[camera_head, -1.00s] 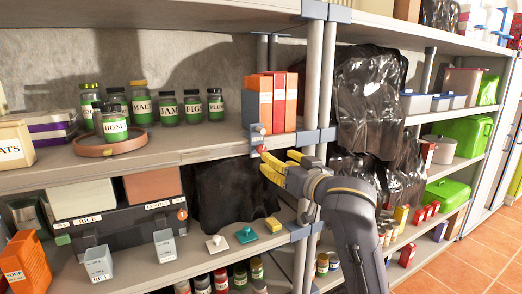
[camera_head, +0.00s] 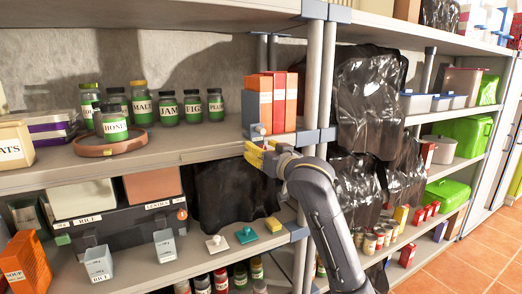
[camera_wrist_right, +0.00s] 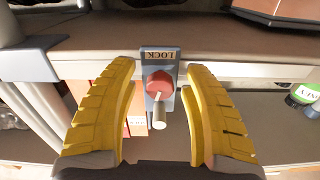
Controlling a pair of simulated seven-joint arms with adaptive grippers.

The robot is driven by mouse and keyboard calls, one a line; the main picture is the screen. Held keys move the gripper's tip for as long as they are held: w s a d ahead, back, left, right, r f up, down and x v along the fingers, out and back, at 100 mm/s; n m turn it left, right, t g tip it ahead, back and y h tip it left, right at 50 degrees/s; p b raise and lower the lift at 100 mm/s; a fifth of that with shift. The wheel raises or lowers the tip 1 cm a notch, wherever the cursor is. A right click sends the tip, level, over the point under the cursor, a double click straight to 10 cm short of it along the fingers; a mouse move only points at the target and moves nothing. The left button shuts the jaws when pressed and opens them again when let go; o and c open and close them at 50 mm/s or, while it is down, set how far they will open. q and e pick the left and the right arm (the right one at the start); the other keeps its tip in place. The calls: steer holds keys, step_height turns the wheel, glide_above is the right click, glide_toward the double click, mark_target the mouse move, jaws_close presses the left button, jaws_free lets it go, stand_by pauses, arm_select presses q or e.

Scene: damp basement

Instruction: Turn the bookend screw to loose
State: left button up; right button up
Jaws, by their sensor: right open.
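The bookend screw (camera_wrist_right: 159,91) has a red round head with a pale peg sticking out. It sits on a grey plate labelled LOCK (camera_wrist_right: 160,55), on the front edge of the shelf; LOCK appears upside down in the right wrist view. In the head view the bookend plate (camera_head: 258,130) stands at the end of a row of orange and red books (camera_head: 278,100). My right gripper (camera_wrist_right: 165,85) is open, its yellow fingers on both sides of the screw with gaps, not visibly touching it. In the head view my right gripper (camera_head: 254,153) is just below the plate. My left gripper is out of view.
Labelled jars (camera_head: 168,108) stand on the same shelf to the left, one inside a brown ring (camera_head: 105,148). A grey shelf post (camera_head: 312,85) rises right beside the books.

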jaws_close()
stand_by(0.3)
steer(key=shift+n, duration=1.7)
jaws_free()
